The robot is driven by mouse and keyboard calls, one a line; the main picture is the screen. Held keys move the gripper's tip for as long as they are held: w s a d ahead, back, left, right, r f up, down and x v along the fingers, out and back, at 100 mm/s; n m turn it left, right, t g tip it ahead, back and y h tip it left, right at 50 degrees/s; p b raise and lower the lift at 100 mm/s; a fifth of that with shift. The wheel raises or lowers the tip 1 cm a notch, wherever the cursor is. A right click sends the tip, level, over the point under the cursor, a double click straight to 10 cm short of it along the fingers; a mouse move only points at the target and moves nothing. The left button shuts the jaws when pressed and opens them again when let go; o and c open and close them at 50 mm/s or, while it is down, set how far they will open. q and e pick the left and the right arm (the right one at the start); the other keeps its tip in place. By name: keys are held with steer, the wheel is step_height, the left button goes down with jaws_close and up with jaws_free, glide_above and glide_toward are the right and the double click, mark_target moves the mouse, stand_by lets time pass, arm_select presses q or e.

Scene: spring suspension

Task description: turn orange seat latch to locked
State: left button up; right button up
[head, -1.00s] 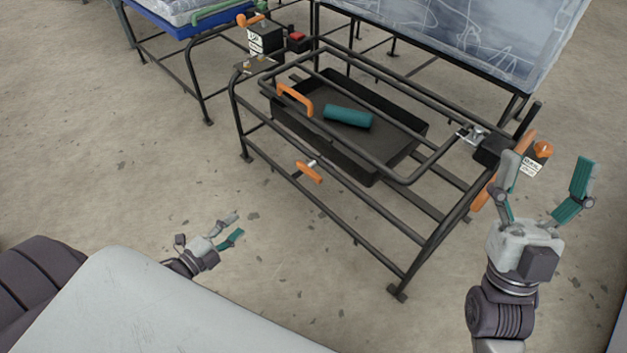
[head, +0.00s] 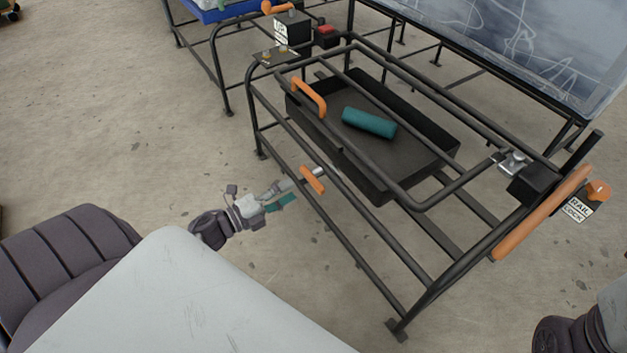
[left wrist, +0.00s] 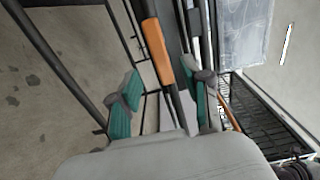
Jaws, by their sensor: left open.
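A short orange latch handle (head: 312,179) with a pale metal stub sits on the near side rail of the black frame. I take it for the seat latch; I cannot read a locked mark on it. My left gripper (head: 284,194) is open just left of this handle, with its teal-padded fingers pointing at it. In the left wrist view an orange handle (left wrist: 158,52) shows ahead between the open fingers (left wrist: 167,88), nearer the left one. I cannot tell if they touch. My right gripper is outside the view; only part of that arm shows at bottom right.
The black frame (head: 366,285) holds a dark tray (head: 425,170) with a teal cylinder (head: 369,122). A long orange lever (head: 540,215) and a RAIL LOCK label (head: 577,209) are at right. Floor left of the frame is clear.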

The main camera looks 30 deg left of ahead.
mark_target(309, 181)
arm_select(q)
steer(key=b+x, duration=0.2)
steer(key=x, duration=0.6)
steer(key=shift+c, duration=0.3)
jaws_close()
